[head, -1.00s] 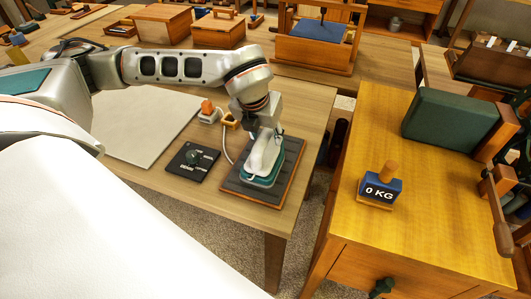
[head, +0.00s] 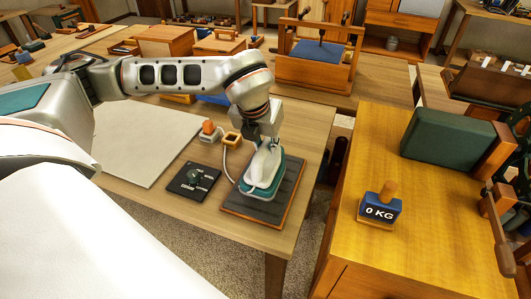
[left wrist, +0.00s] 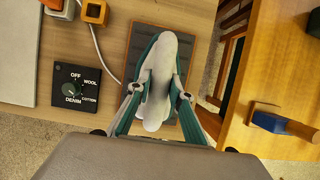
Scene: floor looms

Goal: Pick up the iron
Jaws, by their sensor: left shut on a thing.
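The iron (head: 263,172) is white with a teal lower body and a cord on its left. It is over the dark rest pad (head: 288,198) with a wooden edge, near the table's right end, and looks slightly raised from it. My left gripper (head: 266,140) comes down from above and is shut on the iron. In the left wrist view, the fingers of the left gripper (left wrist: 160,96) close on both sides of the white handle of the iron (left wrist: 158,82). The sole is hidden. My right gripper is out of view.
A black dial panel (head: 193,183) lies left of the pad. A pale board (head: 140,140) covers the table's left. Across a gap, the yellow-brown bench (head: 440,235) holds a blue 0 KG block (head: 380,208).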

